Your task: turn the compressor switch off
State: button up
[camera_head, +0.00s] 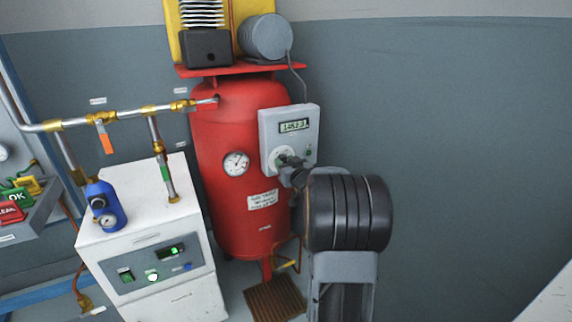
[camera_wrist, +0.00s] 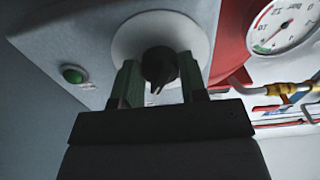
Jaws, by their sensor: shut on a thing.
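The compressor switch is a dark rotary knob (camera_wrist: 160,66) on a round white plate (camera_wrist: 127,42), on the front of a grey control box (camera_head: 290,121). My gripper (camera_wrist: 160,84) is shut on the knob, one greenish finger on each side. A pale pointer tip on the knob points down in the wrist view. In the head view my gripper (camera_head: 291,163) and wrist partly hide the switch, so its setting cannot be read there.
A round green button (camera_wrist: 73,74) is beside the switch plate. A pressure gauge (camera_head: 236,163) is on the tank. A white cabinet (camera_head: 150,240) with a blue device (camera_head: 105,205) and metal pipes (camera_head: 110,118) stand left. The wall at right is clear.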

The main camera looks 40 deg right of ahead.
jog(key=shift+f+n+b, duration=0.15)
jog(key=shift+n+b, duration=0.7)
jog(key=shift+n, duration=0.15)
jog(key=n+b, duration=0.2)
jog(key=n, duration=0.1)
jog(key=shift+n, duration=0.3)
jog(key=n+b, duration=0.2)
jog(key=n, duration=0.1)
jog(key=shift+b, duration=0.3)
jog(key=shift+d+n+b, duration=0.1)
jog(key=shift+n+b, duration=0.65)
jog(key=shift+n, duration=0.65)
jog(key=shift+r+n, duration=0.2)
jog(key=shift+n, duration=0.1)
jog(key=o, duration=0.9)
